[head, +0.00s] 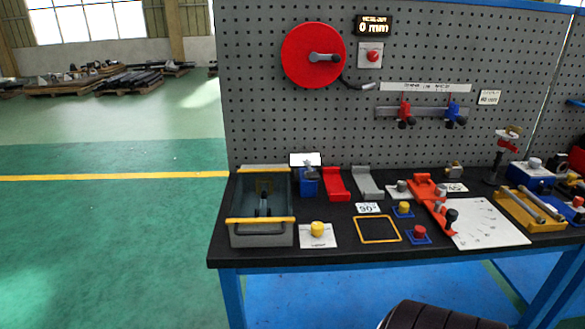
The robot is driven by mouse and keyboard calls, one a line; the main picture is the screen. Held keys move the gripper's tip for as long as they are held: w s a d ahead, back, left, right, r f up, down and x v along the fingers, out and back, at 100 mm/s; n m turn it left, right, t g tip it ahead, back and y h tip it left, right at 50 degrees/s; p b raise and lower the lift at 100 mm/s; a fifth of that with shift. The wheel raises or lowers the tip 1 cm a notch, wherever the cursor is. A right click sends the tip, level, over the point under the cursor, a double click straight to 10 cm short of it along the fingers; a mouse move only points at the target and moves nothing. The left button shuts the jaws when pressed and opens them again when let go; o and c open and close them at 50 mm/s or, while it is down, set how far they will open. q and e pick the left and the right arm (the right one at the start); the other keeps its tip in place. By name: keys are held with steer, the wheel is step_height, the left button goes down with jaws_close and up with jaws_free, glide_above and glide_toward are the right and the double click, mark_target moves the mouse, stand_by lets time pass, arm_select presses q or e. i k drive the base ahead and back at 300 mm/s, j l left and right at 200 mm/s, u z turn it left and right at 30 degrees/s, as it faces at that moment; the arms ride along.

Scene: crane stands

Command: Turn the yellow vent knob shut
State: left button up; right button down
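A yellow knob (317,229) stands on a white labelled plate (318,241) near the front left of the black bench top, just right of the grey bin. Its label is too small to read. I cannot tell from the labels which one is the vent knob, nor how far either is turned. Neither of my grippers is in view, and nothing touches either knob.
A grey bin (262,233) with yellow edges stands left of the white plate. A yellow square outline (378,243) and a red knob (419,231) lie to the right. Red and grey brackets stand behind. A pegboard (270,120) rises at the back. The bench's front strip is clear.

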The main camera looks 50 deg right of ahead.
mark_target(317, 229)
steer(key=z, duration=1.85)
steer(key=j+u, duration=0.1)
steer(key=j, duration=0.55)
